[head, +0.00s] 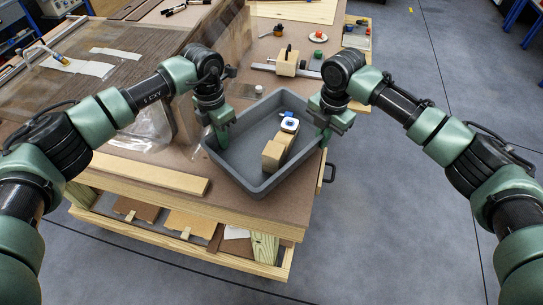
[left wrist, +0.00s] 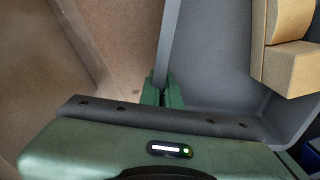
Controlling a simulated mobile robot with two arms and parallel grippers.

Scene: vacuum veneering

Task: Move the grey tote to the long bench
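The grey tote (head: 232,168) is at the near right corner of a brown-topped workbench, partly out over its edge. Inside it lie a tan block (head: 273,155) and a small white and blue item (head: 289,124). My left gripper (head: 222,138) is at the tote's left wall. In the left wrist view its green fingers (left wrist: 163,92) sit close on both sides of the thin grey wall (left wrist: 168,45), shut on it. My right gripper (head: 325,138) is at the tote's right rim, fingers pointing down; their gap is too small to make out.
A wooden strip (head: 150,172) lies along the bench's near edge. Left of the tote are clear plastic film (head: 150,128) and a large veneered panel (head: 100,75). Behind it stands a clamp-like tool with a wooden block (head: 290,62). Grey floor (head: 400,220) is open on the right.

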